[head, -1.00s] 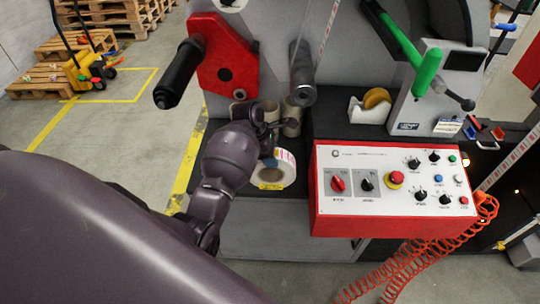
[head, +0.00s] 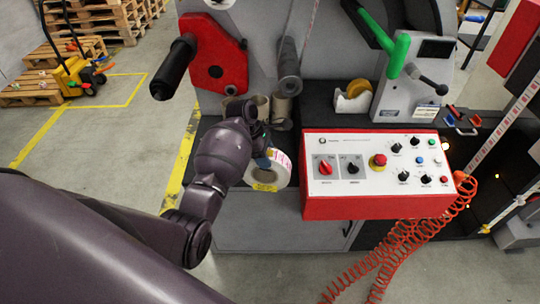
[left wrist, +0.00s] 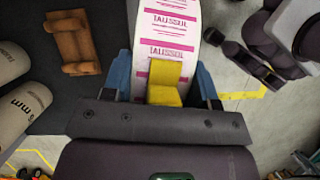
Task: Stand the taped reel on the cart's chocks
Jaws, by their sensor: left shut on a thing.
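The taped reel (head: 280,173) is a white label roll with pink print and a yellow tape patch. My left gripper (head: 263,160) is shut on it and holds it at the front edge of the machine's dark shelf. In the left wrist view the blue fingers of the gripper (left wrist: 164,85) grip both sides of the reel (left wrist: 172,25), with the yellow tape (left wrist: 165,80) between them. I cannot tell in the head view whether the reel still touches the shelf. The cart and its chocks cannot be made out. My right gripper is out of view.
Cardboard cores (head: 281,108) stand on the shelf behind the reel; they also show in the left wrist view (left wrist: 25,105). A brown piece with raised ends (left wrist: 73,42) lies nearby. The control box (head: 375,175) is close on the right, with coiled red cable (head: 400,250).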

